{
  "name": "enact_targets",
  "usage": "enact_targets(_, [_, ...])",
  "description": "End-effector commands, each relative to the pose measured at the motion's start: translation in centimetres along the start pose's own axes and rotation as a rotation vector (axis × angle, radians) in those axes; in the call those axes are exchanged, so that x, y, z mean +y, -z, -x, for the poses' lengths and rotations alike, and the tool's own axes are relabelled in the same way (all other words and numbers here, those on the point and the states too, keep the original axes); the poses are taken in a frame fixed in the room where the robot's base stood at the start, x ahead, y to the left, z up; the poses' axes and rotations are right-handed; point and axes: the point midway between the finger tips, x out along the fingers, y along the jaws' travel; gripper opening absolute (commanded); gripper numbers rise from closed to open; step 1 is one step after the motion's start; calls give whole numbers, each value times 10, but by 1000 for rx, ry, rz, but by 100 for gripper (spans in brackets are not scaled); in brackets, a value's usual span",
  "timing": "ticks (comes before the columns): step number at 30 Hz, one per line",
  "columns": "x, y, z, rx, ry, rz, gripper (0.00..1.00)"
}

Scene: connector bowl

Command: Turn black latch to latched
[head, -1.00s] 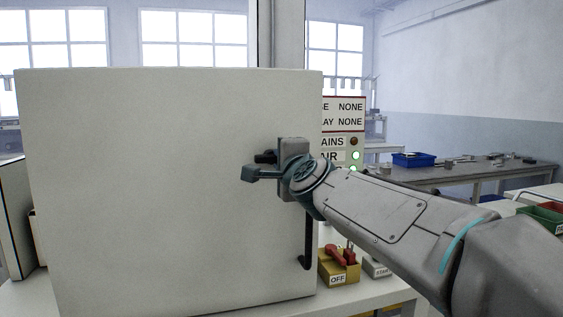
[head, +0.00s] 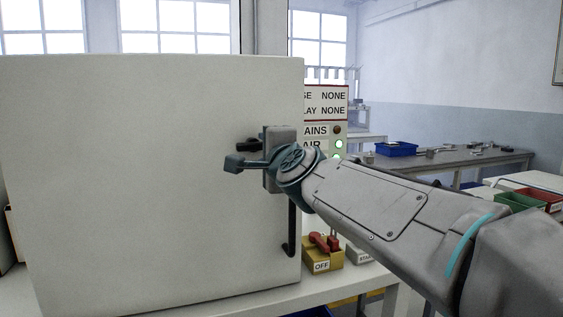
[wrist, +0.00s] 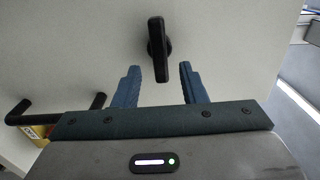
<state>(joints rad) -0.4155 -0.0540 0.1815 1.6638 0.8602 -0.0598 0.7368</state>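The black latch (wrist: 157,48) is a short bar on a round base on the light door panel (head: 130,170). In the wrist view it points up and down the picture, its near end just ahead of and between my fingers. In the head view its dark end (head: 246,145) shows beside my gripper. My gripper (wrist: 160,80) is open, with one blue-grey finger on each side of the latch's line and a gap to both. In the head view my gripper (head: 236,160) is in front of the door's right part; the wrist body hides most of the latch.
A black bar handle (head: 292,225) is on the door below my gripper. A yellow box marked OFF (head: 322,260) with red parts stands right of the door on the white bench (head: 225,303). A sign panel (head: 325,105) is behind. A grey table with a blue bin (head: 395,149) is farther right.

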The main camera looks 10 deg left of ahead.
Motion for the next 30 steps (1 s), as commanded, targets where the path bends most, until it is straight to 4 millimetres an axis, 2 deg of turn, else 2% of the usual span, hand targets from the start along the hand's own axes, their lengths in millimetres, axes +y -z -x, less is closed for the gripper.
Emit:
enact_targets(9, [0,1,59,2,2,2,38])
enact_targets(16, [-1,2,94,4,3,0,38])
enact_targets(21, [0,2,108,4,1,0,38])
enact_targets(30, [0,2,112,3,0,-1,38])
